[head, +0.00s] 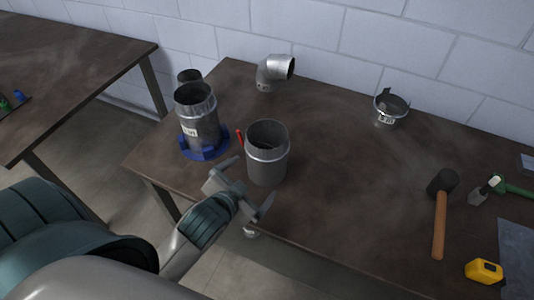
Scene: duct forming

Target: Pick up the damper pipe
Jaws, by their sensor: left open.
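A grey metal pipe (266,165) stands upright and open-topped near the table's front edge in the head view. A red lever (240,138) shows at its left side, so I take it as the damper pipe. My left gripper (249,184) is open just in front of and to the left of this pipe's lower part. Its fingers are spread, with nothing seen between them. Whether a finger touches the pipe, I cannot tell. My right gripper is not in view.
Another pipe (197,112) stands in a blue holder (204,151) close on the left. A metal elbow (275,68) and a collar (386,110) stand at the back. A mallet (440,215) and a yellow tape measure (484,271) lie right. The table's middle (345,175) is clear.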

